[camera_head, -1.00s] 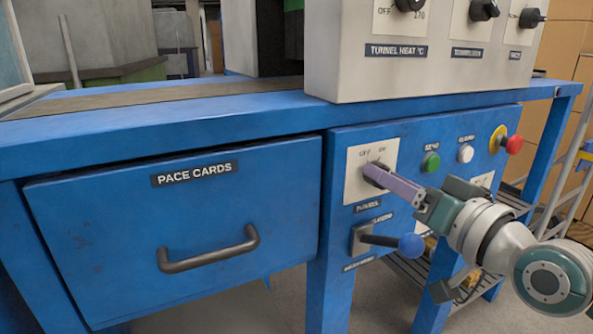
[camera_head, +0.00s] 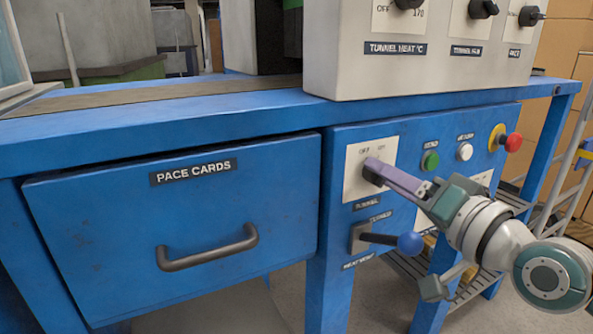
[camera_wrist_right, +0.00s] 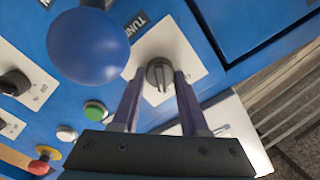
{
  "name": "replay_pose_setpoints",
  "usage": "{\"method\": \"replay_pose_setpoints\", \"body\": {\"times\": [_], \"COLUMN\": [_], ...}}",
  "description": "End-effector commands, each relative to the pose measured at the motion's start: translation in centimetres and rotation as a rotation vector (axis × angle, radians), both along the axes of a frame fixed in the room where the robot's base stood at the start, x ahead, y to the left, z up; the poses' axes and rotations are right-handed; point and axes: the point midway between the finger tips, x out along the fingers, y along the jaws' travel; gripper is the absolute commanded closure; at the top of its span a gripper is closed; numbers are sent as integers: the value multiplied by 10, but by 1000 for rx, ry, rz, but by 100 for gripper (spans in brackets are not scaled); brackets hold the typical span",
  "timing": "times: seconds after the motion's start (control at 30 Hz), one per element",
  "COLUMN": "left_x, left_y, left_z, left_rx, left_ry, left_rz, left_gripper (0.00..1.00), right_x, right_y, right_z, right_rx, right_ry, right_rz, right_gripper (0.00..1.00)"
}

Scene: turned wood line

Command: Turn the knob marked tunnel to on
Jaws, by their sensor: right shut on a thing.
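The tunnel knob (camera_head: 369,174) is a dark knob on a white plate (camera_head: 356,184) marked OFF and ON, with the TUNNEL label (camera_head: 367,203) below it. My right gripper (camera_head: 379,171) reaches it from the right, its purple fingers at the knob and covering much of it. In the right wrist view the knob (camera_wrist_right: 159,75) sits between the two fingertips of my right gripper (camera_wrist_right: 159,78), which is shut on it. Its ridge runs roughly up and down that picture. I cannot tell exactly which mark it points to. My left gripper is out of view.
A lever with a blue ball (camera_head: 410,244) sits just below the knob; the ball (camera_wrist_right: 89,46) is close in the wrist view. Green (camera_head: 430,160), white (camera_head: 464,152) and red (camera_head: 513,143) buttons are to the right. A drawer (camera_head: 180,230) marked PACE CARDS is left.

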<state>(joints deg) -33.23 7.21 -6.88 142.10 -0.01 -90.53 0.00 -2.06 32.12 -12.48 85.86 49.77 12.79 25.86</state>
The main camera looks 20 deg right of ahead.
Motion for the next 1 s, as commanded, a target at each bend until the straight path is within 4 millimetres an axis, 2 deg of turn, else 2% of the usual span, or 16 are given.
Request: {"method": "replay_pose_setpoints", "body": {"times": [0.07,0.1,0.37,0.7,0.83,1.0], "left_x": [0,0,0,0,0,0], "left_y": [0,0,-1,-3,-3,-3], "left_z": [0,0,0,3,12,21], "left_rx": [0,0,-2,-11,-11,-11], "left_ry": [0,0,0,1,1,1], "left_rz": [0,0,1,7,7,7], "left_gripper": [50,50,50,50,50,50], "right_x": [0,0,0,-6,-25,-59], "right_y": [0,0,0,-1,-2,-4], "right_z": [0,0,0,0,2,1], "right_rx": [4,4,2,0,0,-1], "right_ry": [0,0,0,2,4,6], "right_rz": [-1,-1,0,-1,0,1], "right_gripper": [100,55,26,26,26,26]}}
